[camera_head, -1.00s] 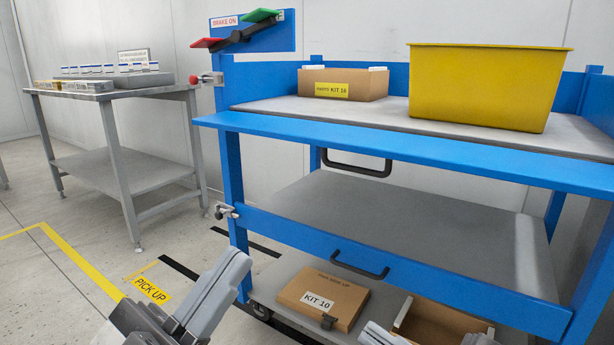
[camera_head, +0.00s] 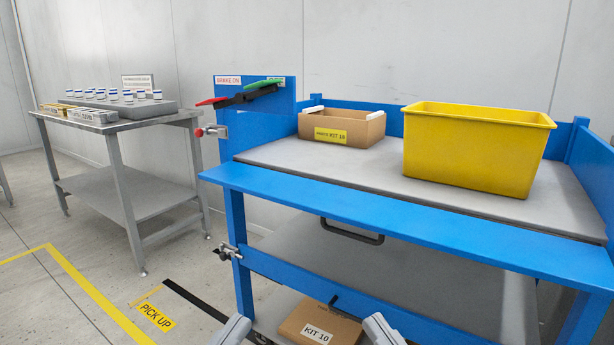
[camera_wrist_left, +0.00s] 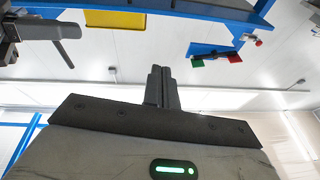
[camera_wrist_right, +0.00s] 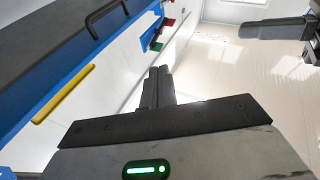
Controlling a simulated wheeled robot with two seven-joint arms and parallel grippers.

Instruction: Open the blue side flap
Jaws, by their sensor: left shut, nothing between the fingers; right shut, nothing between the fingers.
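The blue cart has a wide blue front panel (camera_head: 420,218) along its upper shelf, with a black handle (camera_head: 352,232) below it. A second blue panel (camera_head: 350,297) runs across the front lower down. Which one is the side flap I cannot tell for certain. A red-knobbed latch (camera_head: 212,131) sits on the upper left post, a dark-knobbed latch (camera_head: 228,252) lower on it. My left gripper (camera_head: 232,330) and right gripper (camera_head: 383,328) are at the bottom edge before the cart, apart from panels and latches. Both are shut and empty in the wrist views (camera_wrist_left: 162,75) (camera_wrist_right: 157,75).
A yellow bin (camera_head: 475,150) and an open cardboard box (camera_head: 342,128) stand on the upper shelf. A KIT 10 box (camera_head: 318,325) lies low in the cart. A grey table (camera_head: 125,125) with vials stands left. Open floor lies between.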

